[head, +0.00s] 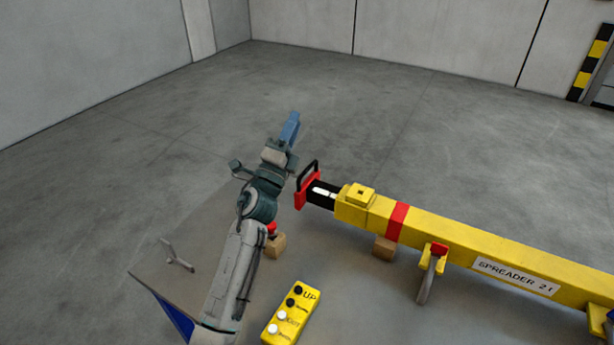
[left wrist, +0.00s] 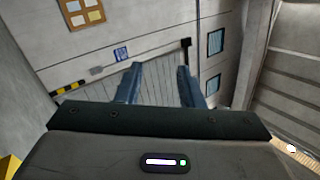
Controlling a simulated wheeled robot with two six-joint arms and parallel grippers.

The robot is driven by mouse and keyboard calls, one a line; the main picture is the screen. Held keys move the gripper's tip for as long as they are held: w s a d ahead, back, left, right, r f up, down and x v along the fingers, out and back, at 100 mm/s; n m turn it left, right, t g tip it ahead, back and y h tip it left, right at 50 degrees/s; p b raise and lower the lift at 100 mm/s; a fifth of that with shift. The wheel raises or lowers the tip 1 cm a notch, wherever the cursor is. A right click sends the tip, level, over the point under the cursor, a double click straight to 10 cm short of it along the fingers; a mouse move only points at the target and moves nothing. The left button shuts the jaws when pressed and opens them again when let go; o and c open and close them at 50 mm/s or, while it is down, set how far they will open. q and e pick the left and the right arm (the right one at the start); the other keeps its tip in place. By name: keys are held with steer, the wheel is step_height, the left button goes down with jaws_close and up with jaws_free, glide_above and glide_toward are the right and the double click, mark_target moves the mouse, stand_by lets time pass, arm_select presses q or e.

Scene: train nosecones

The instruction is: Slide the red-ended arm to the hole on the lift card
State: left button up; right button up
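The red-ended arm (head: 322,193) is a black inner bar with a pale mark. It sticks out of the left end of the yellow spreader beam (head: 450,245). Its red end plate (head: 300,194) carries a black loop handle (head: 308,172). My right gripper is not seen.
A grey metal piece (head: 177,260) lies on the grey tabletop (head: 150,275) at left. A red-topped item (head: 272,228) stands by a wooden block (head: 275,245) close to my left arm. Another wooden block (head: 383,248) sits under the beam. The floor behind is clear.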

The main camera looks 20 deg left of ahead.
arm_select(q)
step_height(320, 180, down, 7)
steer(key=w+a+n+g+y+b, duration=0.1)
steer(key=w+a+n+g+y, duration=0.15)
steer(key=n+y, duration=0.6)
steer(key=n+g+h+b, duration=0.1)
steer(key=n+g+h, duration=0.1)
steer(key=n+g, duration=0.3)
glide_toward(306, 173)
steer(key=w+r+m+g, duration=0.1)
steer(key=m, duration=0.1)
steer(key=shift+n, duration=0.25)
steer(key=p+x, duration=0.2)
steer(key=x, duration=0.8)
steer(key=shift+w+a+f, duration=0.1)
steer(key=shift+w+f, duration=0.1)
steer(key=shift+w, duration=0.15)
jaws_close()
